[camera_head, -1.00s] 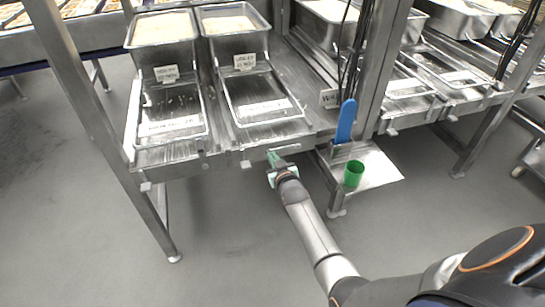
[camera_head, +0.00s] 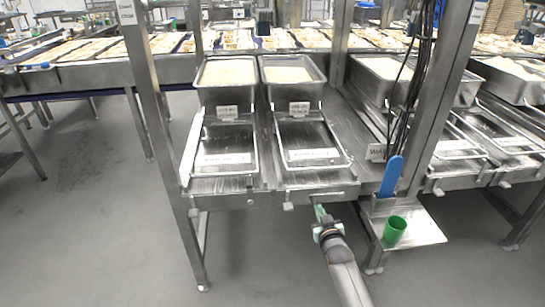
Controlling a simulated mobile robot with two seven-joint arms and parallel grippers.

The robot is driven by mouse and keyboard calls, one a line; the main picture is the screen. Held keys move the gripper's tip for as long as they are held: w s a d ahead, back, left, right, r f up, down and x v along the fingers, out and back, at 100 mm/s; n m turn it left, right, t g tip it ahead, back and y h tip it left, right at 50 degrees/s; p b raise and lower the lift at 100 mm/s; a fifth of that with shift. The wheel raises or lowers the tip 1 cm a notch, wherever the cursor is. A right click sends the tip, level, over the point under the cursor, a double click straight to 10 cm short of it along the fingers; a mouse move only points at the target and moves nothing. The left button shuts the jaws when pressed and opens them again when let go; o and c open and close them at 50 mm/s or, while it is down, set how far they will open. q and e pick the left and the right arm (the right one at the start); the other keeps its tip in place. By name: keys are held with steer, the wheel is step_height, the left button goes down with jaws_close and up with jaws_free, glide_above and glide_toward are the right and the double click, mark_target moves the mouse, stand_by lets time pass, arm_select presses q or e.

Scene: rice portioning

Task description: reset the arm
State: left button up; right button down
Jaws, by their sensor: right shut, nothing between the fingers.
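My right arm comes up from the bottom of the head view, and its gripper (camera_head: 320,212) is just below the front edge of the steel rack (camera_head: 330,192). The gripper is shut, with nothing seen in it. It lies to the left of the small shelf with the green cup (camera_head: 394,230) and the blue paddle-like tool (camera_head: 391,176). My left gripper is not in view.
Two steel bins of rice (camera_head: 226,84) stand at the back of the rack, with open-framed trays (camera_head: 225,155) before them. A small side shelf (camera_head: 420,226) juts out at the front right. A conveyor with trays runs behind. The grey floor (camera_head: 90,220) at left is clear.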

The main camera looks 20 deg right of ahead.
steer(key=shift+s, duration=0.1)
steer(key=s+a+n+g+y+p, duration=0.1)
steer(key=s+a+g+y+p, duration=0.1)
steer(key=s+a, duration=0.4)
steer(key=s+a+f+n+g+y+p, duration=0.1)
steer(key=s+a, duration=0.5)
steer(key=s, duration=1)
steer(key=s+a+n+g+y+p, duration=0.1)
steer(key=s+a+p, duration=0.4)
steer(key=s, duration=0.6)
steer(key=shift+a+f+n+g+y, duration=0.3)
steer(key=shift+a+g+y, duration=0.2)
steer(key=shift+g+y, duration=0.4)
steer(key=c, duration=1.6)
jaws_free()
